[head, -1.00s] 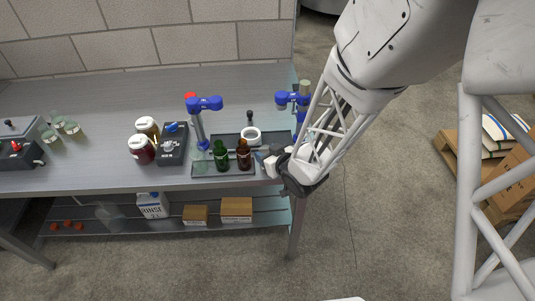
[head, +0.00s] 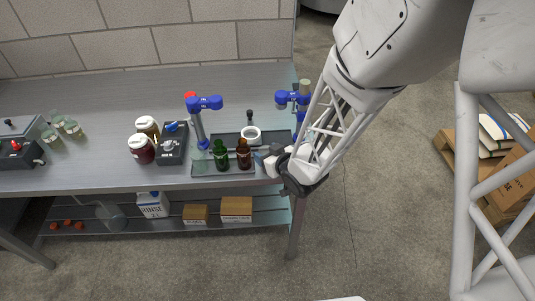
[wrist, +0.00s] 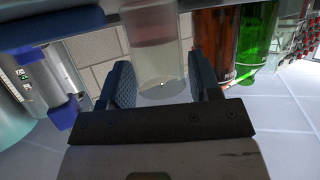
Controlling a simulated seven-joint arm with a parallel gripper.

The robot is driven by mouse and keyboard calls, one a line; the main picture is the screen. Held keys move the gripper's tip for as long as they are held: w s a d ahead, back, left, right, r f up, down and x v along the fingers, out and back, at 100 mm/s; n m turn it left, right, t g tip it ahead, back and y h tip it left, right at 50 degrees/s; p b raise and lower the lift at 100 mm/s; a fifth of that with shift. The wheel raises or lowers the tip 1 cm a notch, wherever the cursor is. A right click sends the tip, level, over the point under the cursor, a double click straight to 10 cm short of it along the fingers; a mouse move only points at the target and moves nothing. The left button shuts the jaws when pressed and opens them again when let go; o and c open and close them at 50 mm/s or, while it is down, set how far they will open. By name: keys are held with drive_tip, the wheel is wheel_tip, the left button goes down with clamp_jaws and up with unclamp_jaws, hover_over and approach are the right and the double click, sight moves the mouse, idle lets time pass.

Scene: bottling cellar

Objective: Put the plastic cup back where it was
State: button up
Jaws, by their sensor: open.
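A clear plastic cup (wrist: 155,55) shows in the wrist view between the two fingers of my gripper (wrist: 165,88). The wrist picture appears upside down, with the cup's open rim towards the bottom. The fingers are open, one on each side of the cup, and I see no clear grip on it. In the head view my gripper (head: 267,162) is at the right end of the dark tray (head: 210,174) on the bench. There the cup is mostly hidden by my gripper.
A brown bottle (head: 244,156) and a green bottle (head: 221,157) stand on the tray, left of my gripper. A white ring-shaped thing (head: 251,135) lies behind them. A blue-and-grey stand (head: 200,125) rises at the back left. The bench (head: 100,100) is clear behind the jars.

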drive_tip(key=v, duration=1.2)
idle(0.3)
idle(0.6)
drive_tip(key=s+d+r+m+g+h, duration=0.1)
drive_tip(key=d+r+m+g+h, duration=0.25)
drive_tip(key=d+r+h, duration=0.5)
drive_tip(key=s+r+m+g+y, duration=0.1)
drive_tip(key=s+r+m+g, duration=0.2)
drive_tip(key=s+r, duration=0.9)
drive_tip(key=shift+s+a+r+g, duration=0.3)
drive_tip(key=shift+s+a+g, duration=0.05)
drive_tip(key=shift+s+g, duration=0.75)
drive_tip(key=shift+w, duration=0.1)
